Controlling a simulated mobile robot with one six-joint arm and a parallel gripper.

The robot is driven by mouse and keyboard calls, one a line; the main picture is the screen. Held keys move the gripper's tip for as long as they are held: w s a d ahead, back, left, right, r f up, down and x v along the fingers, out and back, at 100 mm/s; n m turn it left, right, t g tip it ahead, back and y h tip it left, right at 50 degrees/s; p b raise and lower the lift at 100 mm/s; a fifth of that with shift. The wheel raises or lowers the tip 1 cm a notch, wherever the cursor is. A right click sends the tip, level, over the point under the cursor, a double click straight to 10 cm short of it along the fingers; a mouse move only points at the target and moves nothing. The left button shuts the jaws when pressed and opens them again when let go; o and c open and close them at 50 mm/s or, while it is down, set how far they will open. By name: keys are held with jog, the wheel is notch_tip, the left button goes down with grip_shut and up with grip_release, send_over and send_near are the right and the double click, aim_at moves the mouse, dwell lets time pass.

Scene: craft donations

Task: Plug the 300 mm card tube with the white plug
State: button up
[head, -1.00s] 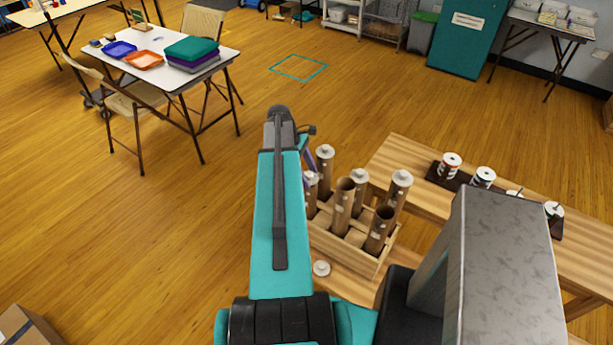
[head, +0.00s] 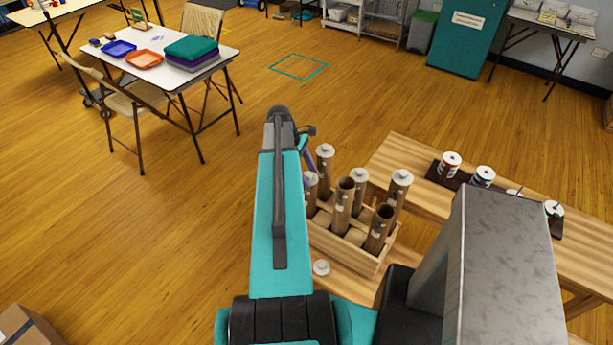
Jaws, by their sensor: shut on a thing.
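An open wooden rack (head: 345,253) on the near table holds several brown card tubes. Two show dark open mouths: a taller middle tube (head: 344,200) and a shorter front-right tube (head: 380,230). Tubes at the back (head: 325,170) and right (head: 400,190) have pale plugs on top. My gripper (head: 311,170) is mostly hidden behind my teal arm; only a purple part shows at the top of the left tube (head: 311,200). It appears shut on a white plug (head: 311,178) there; whether that is seated is unclear. Another pale plug (head: 321,268) lies on the table before the rack.
The wooden table (head: 400,152) carries a dark tray (head: 437,173) with several spools at right. My own grey body part blocks the lower right. A white table (head: 215,55) with trays and chairs stands far left. Open floor lies between.

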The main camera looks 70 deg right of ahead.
jog(key=shift+f, duration=0.3)
jog(key=o, duration=0.7)
jog(key=shift+o, duration=0.2)
jog(key=shift+r, duration=0.2)
jog(key=shift+p+v, duration=2.4)
jog(key=shift+v, duration=2.95)
jog(key=shift+w, duration=0.1)
